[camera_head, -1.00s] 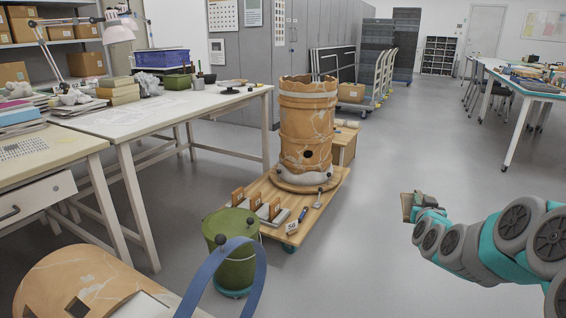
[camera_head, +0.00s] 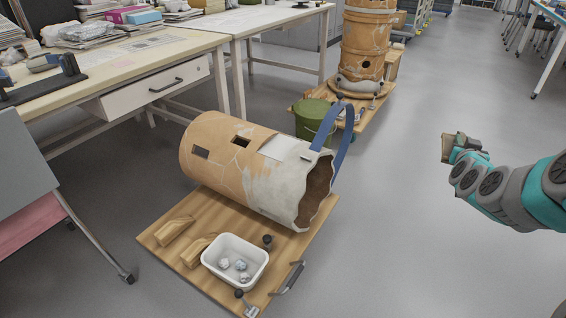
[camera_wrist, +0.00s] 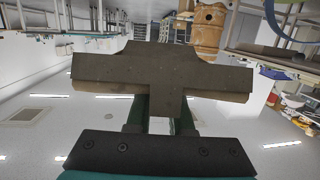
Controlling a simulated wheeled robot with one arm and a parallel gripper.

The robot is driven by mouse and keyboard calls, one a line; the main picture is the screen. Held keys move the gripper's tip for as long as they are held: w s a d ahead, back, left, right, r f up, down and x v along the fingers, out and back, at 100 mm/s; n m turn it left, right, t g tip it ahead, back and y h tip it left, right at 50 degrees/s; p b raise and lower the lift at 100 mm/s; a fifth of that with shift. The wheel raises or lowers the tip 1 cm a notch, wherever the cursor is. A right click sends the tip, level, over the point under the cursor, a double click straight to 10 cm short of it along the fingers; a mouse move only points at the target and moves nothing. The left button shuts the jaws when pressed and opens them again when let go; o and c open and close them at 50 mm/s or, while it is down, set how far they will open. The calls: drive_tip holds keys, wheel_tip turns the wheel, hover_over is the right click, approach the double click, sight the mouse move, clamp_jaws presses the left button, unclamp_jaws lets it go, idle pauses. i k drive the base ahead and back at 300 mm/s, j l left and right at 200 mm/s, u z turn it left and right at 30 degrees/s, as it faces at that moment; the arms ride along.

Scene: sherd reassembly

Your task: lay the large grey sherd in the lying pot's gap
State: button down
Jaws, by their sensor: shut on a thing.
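The lying pot (camera_head: 222,165) is orange-brown with cracks and a pale grey right part. It lies on its side on a wooden board (camera_head: 190,213), its broken mouth facing right. Two dark rectangular openings show in its upper side, with a pale patch near the mouth. My gripper (camera_head: 460,147) is at the right, in the air and well apart from the pot. It is shut on a sherd (camera_head: 446,149), tan and brown from here. In the wrist view the sherd (camera_wrist: 160,72) looks dark grey-brown with tan edges. The jaws' contact on it is partly hidden.
A white tub (camera_head: 236,262) with several small pieces and wooden wedges (camera_head: 173,229) lie on the board's front. A blue strap (camera_head: 343,140) arches by the pot's mouth. A green bucket (camera_head: 313,118) and a standing pot (camera_head: 364,45) are behind. Floor between pot and gripper is clear.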

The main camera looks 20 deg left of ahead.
sight(281, 147)
drive_tip(key=k+j, duration=0.15)
drive_tip(key=j, duration=0.25)
drive_tip(key=k+j, duration=0.1)
drive_tip(key=j, duration=0.3)
drive_tip(key=k+j, duration=0.15)
drive_tip(key=j, duration=0.25)
drive_tip(key=k+j+z, duration=0.1)
drive_tip(key=j, duration=0.3)
drive_tip(key=k+j, duration=0.15)
drive_tip(key=j, duration=0.25)
drive_tip(key=i+j, duration=0.15)
drive_tip(key=j, duration=0.25)
drive_tip(key=i+j, duration=0.15)
drive_tip(key=j, duration=0.25)
drive_tip(key=i+j, duration=0.1)
drive_tip(key=j, duration=0.3)
drive_tip(key=i+j+z, duration=0.1)
drive_tip(key=j, duration=0.25)
drive_tip(key=i+j, duration=0.2)
drive_tip(key=j, duration=0.25)
